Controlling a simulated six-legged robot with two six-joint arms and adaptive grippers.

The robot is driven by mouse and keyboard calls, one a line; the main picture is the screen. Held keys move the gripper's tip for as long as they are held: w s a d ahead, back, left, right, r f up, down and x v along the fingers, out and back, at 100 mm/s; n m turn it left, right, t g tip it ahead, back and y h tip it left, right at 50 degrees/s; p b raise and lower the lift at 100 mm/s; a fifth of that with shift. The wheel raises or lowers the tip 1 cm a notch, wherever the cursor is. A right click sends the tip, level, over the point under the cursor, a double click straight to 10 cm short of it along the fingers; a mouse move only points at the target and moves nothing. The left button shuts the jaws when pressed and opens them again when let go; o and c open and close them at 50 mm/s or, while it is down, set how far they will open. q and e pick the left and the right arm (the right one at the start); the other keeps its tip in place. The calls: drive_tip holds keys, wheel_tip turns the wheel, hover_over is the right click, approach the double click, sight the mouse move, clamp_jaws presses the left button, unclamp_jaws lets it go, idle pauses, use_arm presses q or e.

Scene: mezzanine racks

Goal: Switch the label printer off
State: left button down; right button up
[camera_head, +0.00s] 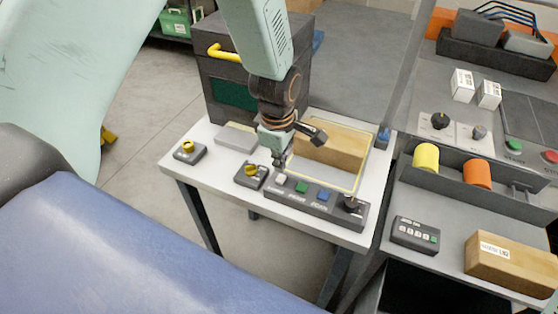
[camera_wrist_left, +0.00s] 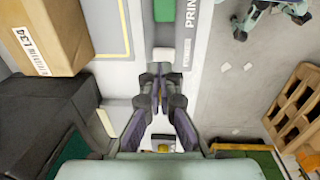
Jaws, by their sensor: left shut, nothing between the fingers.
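The dark control panel (camera_head: 318,205) lies along the front of the white table. My left gripper (camera_head: 279,164) is shut and empty, pointing down just above the white button end. In the left wrist view, the closed fingertips (camera_wrist_left: 159,72) are close to the white button (camera_wrist_left: 164,54); whether they touch cannot be told. Lettering beside it seems to read "POWER", with "PRIN" larger alongside. A dark machine with a yellow handle (camera_head: 228,52) stands behind. My right gripper is not in view.
Two small boxes with yellow knobs (camera_head: 188,151) (camera_head: 251,175) sit left of the panel. A cardboard box (camera_head: 338,145) lies behind it within a yellow outline. A grey bench (camera_head: 450,205) with knobs and rolls stands at right. Floor is open at left.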

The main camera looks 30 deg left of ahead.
use_arm(q)
wheel_tip(320, 180, up, 11)
drive_tip(key=w, duration=0.1)
drive_tip(key=shift+w+p, duration=0.3)
drive_tip(key=shift+w, duration=0.1)
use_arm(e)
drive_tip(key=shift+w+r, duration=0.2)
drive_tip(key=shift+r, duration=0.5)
use_arm(q)
drive_tip(key=shift+r, duration=0.1)
drive_tip(key=m, duration=0.4)
approach(283, 175)
drive_tip(key=s+f, duration=0.3)
drive_tip(key=s, duration=0.2)
drive_tip(key=s+a+f+m, duration=0.1)
drive_tip(key=s+f+m, duration=0.7)
drive_tip(key=s+f, duration=0.4)
drive_tip(key=s+f+m+g, duration=0.1)
drive_tip(key=s+m, duration=0.5)
drive_tip(key=s, duration=0.6)
wheel_tip(283, 175, down, 15)
drive_tip(key=b, duration=1.5)
drive_tip(key=shift+f, duration=0.2)
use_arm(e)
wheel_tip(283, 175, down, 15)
